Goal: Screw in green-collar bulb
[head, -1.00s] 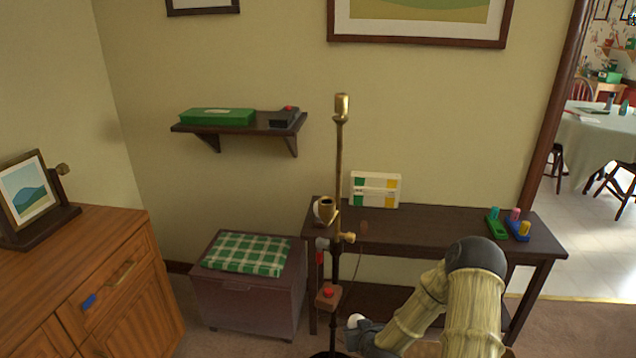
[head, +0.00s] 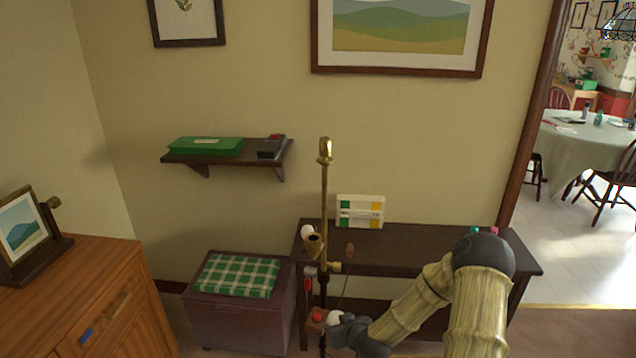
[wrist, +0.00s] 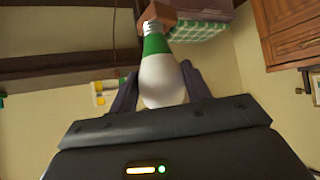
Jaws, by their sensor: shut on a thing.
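The green-collar bulb is white with a green band and a silver screw end, seen in the wrist view (wrist: 160,75). My gripper (wrist: 155,90) is shut on its white glass, with the screw end pointing away from the gripper. In the head view my gripper (head: 340,325) holds the bulb (head: 334,317) low beside the lamp pole. The brass lamp (head: 324,200) has a top socket (head: 325,150), a cup-like side socket (head: 313,245) and a lower brass fitting (head: 334,267). The bulb is apart from the top and cup-like sockets.
A brown box with a red button (head: 316,317) is on the pole, close to the bulb. The dark table (head: 400,245) stands behind, with a white round thing (head: 307,231) near its left end. A chest with a checked cushion (head: 237,277) is left. A shelf (head: 225,157) hangs above.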

